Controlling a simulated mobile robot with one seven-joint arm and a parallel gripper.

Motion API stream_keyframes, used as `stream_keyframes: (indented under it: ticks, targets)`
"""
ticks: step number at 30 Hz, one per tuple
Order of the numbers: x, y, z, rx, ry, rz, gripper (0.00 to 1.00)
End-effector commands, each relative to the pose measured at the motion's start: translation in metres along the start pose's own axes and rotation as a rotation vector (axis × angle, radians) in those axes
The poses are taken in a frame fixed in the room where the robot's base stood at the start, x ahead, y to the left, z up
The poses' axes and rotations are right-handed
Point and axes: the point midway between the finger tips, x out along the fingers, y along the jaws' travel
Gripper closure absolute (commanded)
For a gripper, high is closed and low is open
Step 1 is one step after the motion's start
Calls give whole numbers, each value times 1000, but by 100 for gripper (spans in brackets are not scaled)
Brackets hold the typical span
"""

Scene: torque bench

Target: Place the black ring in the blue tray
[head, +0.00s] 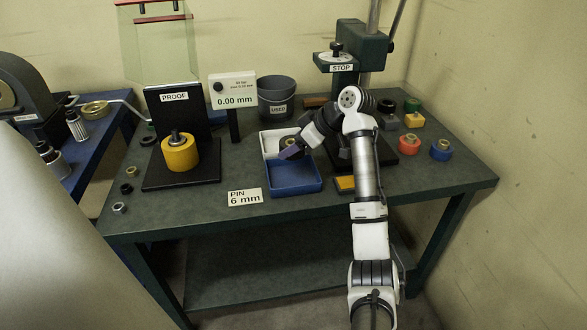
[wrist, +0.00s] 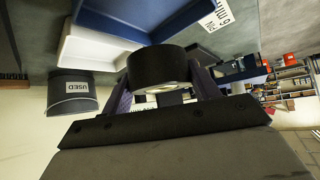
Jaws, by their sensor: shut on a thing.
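My gripper (head: 291,150) is shut on the black ring (wrist: 158,66), which sits between the two fingers in the wrist view. A pale metal face shows at the ring's lower end there. In the head view my gripper is over the border between the white tray and the blue tray (head: 297,190), and it partly hides what it holds. The blue tray also shows in the wrist view (wrist: 130,18), beyond the ring. Its visible floor is bare.
The white tray (head: 270,146) adjoins the blue tray behind. A grey USED bucket (head: 277,103) stands at the back. The PROOF stand with a yellow cylinder (head: 180,155) is left; the STOP press (head: 352,55) is behind my arm. A yellow block (head: 345,184) lies right of the blue tray.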

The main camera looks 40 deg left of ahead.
Motion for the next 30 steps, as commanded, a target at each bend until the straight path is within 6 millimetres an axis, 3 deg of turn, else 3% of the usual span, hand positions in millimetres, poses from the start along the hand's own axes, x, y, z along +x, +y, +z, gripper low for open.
stream_keyframes:
  ticks: [4, 21, 30]
  targets:
    - [19, 0, 20, 0, 2, 1, 92]
    - [59, 0, 59, -1, 1, 2, 92]
    - [61, 0, 61, -3, 2, 3, 92]
